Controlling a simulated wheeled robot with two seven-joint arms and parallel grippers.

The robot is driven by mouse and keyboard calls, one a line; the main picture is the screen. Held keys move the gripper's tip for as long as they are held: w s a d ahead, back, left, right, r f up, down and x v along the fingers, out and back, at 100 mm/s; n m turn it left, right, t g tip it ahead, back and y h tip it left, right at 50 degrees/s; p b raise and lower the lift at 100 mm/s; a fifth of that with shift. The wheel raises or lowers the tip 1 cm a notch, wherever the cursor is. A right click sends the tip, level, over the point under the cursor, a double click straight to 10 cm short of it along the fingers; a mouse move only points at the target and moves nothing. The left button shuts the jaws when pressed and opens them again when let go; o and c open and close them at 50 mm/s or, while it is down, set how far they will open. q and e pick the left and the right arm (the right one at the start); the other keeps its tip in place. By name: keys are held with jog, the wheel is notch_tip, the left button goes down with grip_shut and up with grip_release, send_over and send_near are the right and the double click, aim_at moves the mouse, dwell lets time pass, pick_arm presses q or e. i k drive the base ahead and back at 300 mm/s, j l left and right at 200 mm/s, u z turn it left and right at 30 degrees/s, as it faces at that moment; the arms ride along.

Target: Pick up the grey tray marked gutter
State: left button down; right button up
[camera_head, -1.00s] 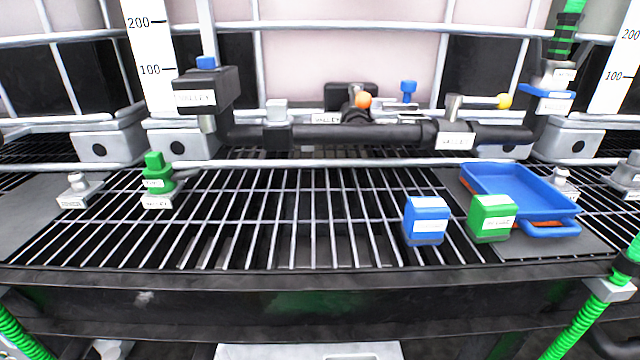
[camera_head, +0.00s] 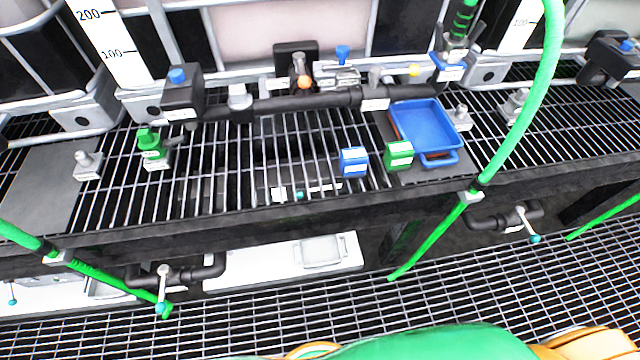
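No tray with a readable gutter mark shows. A pale grey, shallow, tray-like rectangle (camera_head: 322,251) sits on a white surface below the front edge of the grating deck; I cannot tell if it is a loose tray. A blue tray (camera_head: 425,124) lies on a dark mat at the right of the deck, with something orange-red showing at its left edge. Neither of my grippers is in view, and nothing is seen touching either tray.
A blue block (camera_head: 354,162) and a green block (camera_head: 398,156) stand left of the blue tray. A black pipe (camera_head: 300,103) runs along the back. Green hoses (camera_head: 520,120) hang across the right and lower left. The floor grating (camera_head: 420,290) looks clear.

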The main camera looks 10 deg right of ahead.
aim_at(324, 251)
jog(key=k+l, duration=0.3)
jog(key=k+l+u, duration=0.1)
jog(key=k+l, duration=0.15)
jog(key=k, duration=0.2)
